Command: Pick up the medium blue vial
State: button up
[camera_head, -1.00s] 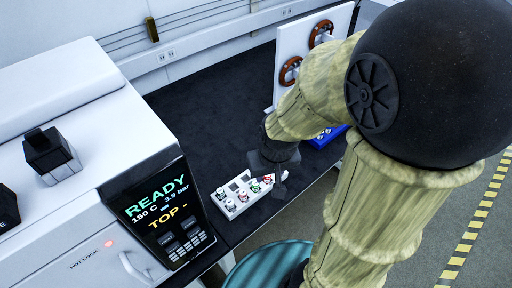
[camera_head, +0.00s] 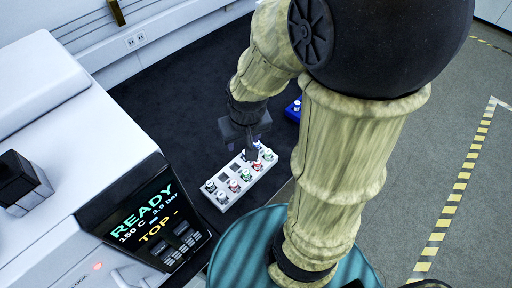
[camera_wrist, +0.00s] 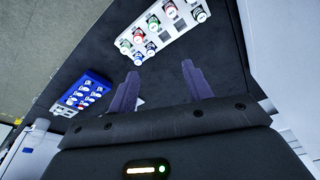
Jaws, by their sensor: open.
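The white rack (camera_head: 236,186) holds several small vials with green, red, white and dark caps; it also shows in the wrist view (camera_wrist: 176,38). Two bluish-capped vials (camera_wrist: 150,48) sit at its near edge in the wrist view. I cannot tell which is the medium blue vial. My gripper (camera_head: 252,150) is above the far right end of the rack in the head view and hides part of it. In the wrist view my gripper's two fingers (camera_wrist: 160,82) are spread apart with nothing between them, and the rack lies beyond the tips.
A blue rack (camera_wrist: 84,93) with several vials lies left in the wrist view; its corner (camera_head: 293,110) shows behind my arm. A white instrument with a READY screen (camera_head: 150,215) stands left of the white rack. The dark bench top (camera_head: 180,110) behind it is clear.

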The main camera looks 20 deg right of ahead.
jog(key=w+d+f+m+g+b, duration=0.1)
jog(key=w+d+f+m, duration=0.2)
jog(key=w, duration=0.3)
jog(key=w+d+f+m+g+b, duration=0.1)
jog(key=w+d+f+m+b, duration=0.1)
jog(key=w+d, duration=0.4)
jog(key=f+m, duration=0.1)
jog(key=m, duration=0.1)
jog(key=shift+w+d+m+g+b, duration=0.2)
jog(key=shift+w+m+g+b, duration=0.1)
jog(key=shift+w+m, duration=0.1)
jog(key=shift+f, duration=0.1)
notch_tip(320, 180, down, 12)
jog(key=shift+f, duration=0.1)
jog(key=shift+f+p, duration=0.6)
jog(key=shift+f, duration=2)
jog(key=shift+c, duration=0.2)
